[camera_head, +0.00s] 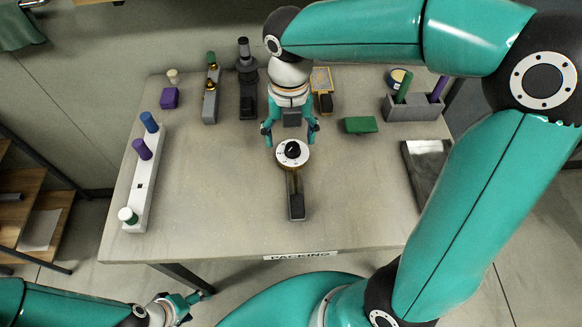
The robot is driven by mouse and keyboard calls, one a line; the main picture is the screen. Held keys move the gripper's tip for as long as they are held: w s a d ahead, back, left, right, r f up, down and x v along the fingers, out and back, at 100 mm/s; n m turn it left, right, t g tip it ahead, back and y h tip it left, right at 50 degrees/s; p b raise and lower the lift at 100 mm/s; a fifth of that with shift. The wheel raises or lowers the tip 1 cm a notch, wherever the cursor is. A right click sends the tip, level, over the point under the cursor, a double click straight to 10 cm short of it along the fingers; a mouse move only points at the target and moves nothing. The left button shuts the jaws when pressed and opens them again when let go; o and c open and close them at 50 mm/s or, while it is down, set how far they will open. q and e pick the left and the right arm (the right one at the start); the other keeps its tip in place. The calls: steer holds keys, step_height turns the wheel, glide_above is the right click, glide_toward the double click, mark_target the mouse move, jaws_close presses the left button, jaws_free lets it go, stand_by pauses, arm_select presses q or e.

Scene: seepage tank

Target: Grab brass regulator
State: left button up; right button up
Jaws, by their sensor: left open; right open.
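A round white dial with a black knob (292,150) sits on a brass-coloured body near the middle of the table; it looks like the brass regulator. A dark-ended stand or block (296,205) extends from it toward the table's front. My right gripper (291,138) reaches down from behind, just beyond the dial. Its teal fingers are open, one on each side of the dial's far edge, with nothing visibly held. Whether they touch it is unclear. My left gripper (196,298) is open and empty at the bottom left, off the table's front edge.
A purple block (169,98), grey stand (210,100) and dark upright device (247,75) stand behind. A green block (360,125), grey holder (415,110) and dark tray (425,165) are right. The front-left table is clear.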

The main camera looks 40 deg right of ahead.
mark_target(294, 170)
steer(key=f, duration=1.2)
steer(key=shift+s+d+f, duration=0.25)
steer(key=shift+s+d, duration=0.05)
jaws_close()
